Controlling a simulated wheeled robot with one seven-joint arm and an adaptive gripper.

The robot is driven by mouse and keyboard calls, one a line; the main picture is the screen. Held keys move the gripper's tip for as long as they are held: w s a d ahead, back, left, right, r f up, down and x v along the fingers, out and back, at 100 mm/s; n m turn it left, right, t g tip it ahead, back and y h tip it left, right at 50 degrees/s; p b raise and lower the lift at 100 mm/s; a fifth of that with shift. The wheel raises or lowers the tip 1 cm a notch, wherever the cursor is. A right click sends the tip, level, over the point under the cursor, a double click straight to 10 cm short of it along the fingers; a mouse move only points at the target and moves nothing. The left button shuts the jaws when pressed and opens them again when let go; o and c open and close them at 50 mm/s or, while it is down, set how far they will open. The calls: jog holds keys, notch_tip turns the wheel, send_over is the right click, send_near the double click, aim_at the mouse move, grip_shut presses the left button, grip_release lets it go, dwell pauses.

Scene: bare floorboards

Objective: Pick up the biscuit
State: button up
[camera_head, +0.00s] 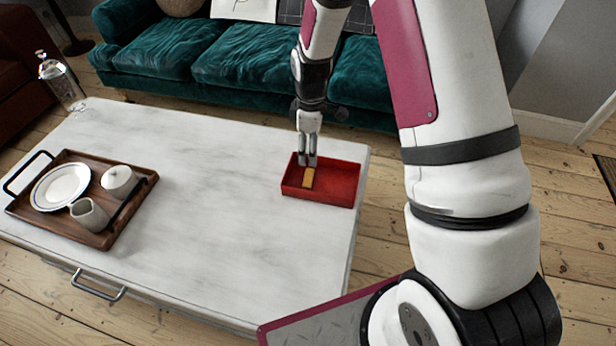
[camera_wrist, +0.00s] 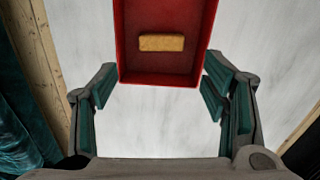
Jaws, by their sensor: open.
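The biscuit (camera_head: 308,178) is a small golden-brown bar lying in a shallow red tray (camera_head: 338,186) on the white marble-topped table. In the wrist view the biscuit (camera_wrist: 162,43) lies crosswise on the floor of the red tray (camera_wrist: 158,79), clear of the side walls. My gripper (camera_head: 308,163) points down over the tray, at the biscuit's far end in the head view. In the wrist view my gripper (camera_wrist: 160,90) is open, its fingers wide apart with nothing between them, and the biscuit is ahead of them.
A wooden tray (camera_head: 143,176) with a plate (camera_head: 60,187), a white sugar pot (camera_head: 118,181) and a jug (camera_head: 89,214) stands on the table's left. A glass bottle (camera_head: 60,80) is at the far left. A teal sofa (camera_head: 240,60) stands behind. The table's middle is clear.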

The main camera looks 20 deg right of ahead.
jog(key=b, duration=0.1)
send_over(312, 178)
jog(key=f, duration=0.6)
jog(key=shift+w+a+f, duration=0.2)
jog(key=shift+f, duration=0.05)
jog(key=shift+s+d+f+b, duration=0.1)
jog(key=shift+f+b, duration=0.5)
jog(key=shift+f, duration=0.75)
jog(key=shift+s+d+f+b, duration=0.1)
jog(key=shift+f+b, duration=0.5)
jog(key=shift+f, duration=0.75)
jog(key=c, duration=0.5)
